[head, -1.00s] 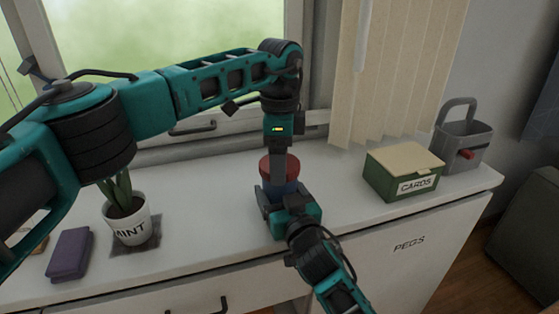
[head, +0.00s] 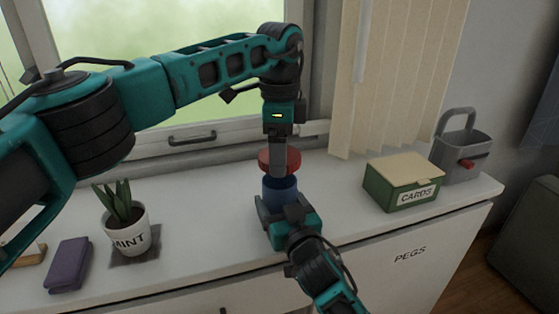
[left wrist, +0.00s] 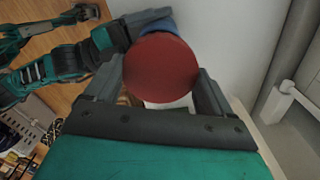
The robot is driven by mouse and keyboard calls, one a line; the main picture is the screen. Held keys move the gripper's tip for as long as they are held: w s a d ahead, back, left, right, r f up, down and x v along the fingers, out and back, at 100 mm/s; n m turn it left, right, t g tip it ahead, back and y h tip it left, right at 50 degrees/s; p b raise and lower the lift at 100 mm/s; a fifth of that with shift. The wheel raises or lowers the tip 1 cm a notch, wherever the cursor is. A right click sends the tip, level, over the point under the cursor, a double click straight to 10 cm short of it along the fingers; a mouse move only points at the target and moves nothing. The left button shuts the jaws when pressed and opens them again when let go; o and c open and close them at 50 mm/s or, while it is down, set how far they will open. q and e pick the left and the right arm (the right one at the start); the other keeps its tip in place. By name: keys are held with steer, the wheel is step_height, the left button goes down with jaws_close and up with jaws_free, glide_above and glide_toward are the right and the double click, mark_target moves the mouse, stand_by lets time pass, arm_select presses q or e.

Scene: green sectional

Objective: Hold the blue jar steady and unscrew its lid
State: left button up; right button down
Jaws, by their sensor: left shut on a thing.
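The blue jar (head: 281,190) stands upright on the white cabinet top. The round red lid (head: 292,160) is above the jar and looks lifted clear of its rim. My left gripper (head: 279,166) comes from above and is shut on the lid. In the left wrist view the lid (left wrist: 160,68) sits between the fingers, with part of the blue jar (left wrist: 158,26) showing behind it. My right gripper (head: 282,206) reaches in from the front, low down, with its fingers around the jar; the jar's lower part is hidden behind it.
A potted plant marked MINT (head: 127,236) and a purple case (head: 68,265) are on the left. A green CARDS box (head: 390,190) and a grey caddy (head: 465,158) are on the right. The window (head: 180,60) is behind. The top between jar and CARDS box is clear.

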jaws_free()
stand_by(0.3)
steer(key=v, duration=1.2)
